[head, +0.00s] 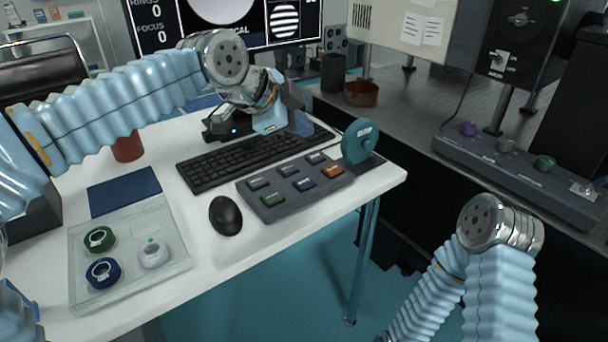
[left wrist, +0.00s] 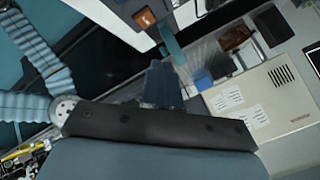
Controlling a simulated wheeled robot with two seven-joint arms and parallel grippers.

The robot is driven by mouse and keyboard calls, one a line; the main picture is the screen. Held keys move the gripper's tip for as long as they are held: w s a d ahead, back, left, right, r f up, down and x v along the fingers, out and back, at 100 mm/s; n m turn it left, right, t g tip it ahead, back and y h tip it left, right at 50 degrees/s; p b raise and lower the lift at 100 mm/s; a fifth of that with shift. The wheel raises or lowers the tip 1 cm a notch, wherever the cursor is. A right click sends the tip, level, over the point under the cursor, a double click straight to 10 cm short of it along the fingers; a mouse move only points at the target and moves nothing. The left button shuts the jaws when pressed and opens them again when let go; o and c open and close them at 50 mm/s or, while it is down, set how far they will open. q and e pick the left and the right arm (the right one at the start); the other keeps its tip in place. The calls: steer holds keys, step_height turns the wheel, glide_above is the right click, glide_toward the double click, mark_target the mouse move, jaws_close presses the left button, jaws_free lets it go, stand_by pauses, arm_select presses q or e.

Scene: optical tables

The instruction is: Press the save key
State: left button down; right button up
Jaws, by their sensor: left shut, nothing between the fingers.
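A grey keypad (head: 262,207) lies at the right front of the white desk. It has a back row of grey keys and a front row with a green key (head: 271,198), a blue key (head: 303,184) and an orange key (head: 332,172). The key labels are too small to read, so I cannot tell which is save. My left gripper (head: 303,128) is shut and empty, above the back right of the keyboard, behind the keypad and apart from it. Its dark fingers show in the left wrist view (left wrist: 162,84). My right arm shows at lower right, its gripper out of view.
A teal dial (head: 357,141) stands at the keypad's right end. A black keyboard (head: 240,160) lies behind the keypad, and a mouse (head: 225,215) to its left. A clear tray (head: 130,285) holds ring-shaped parts. A control box (head: 520,175) sits on the bench at right.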

arm_select(q)
steer(key=shift+f, duration=0.1)
steer(key=b, duration=0.4)
glide_above(301, 184)
step_height(301, 184, down, 7)
steer(key=shift+f, duration=0.2)
steer(key=shift+f+b, duration=0.5)
steer(key=shift+f, duration=0.15)
steer(key=shift+f, duration=0.1)
stand_by(1.2)
steer(key=shift+f+b, duration=0.3)
steer(key=shift+b, duration=0.05)
steer(key=shift+f+b, duration=0.45)
stand_by(0.6)
steer(key=shift+r, duration=0.1)
steer(key=shift+r+p, duration=0.75)
steer(key=shift+r, duration=0.05)
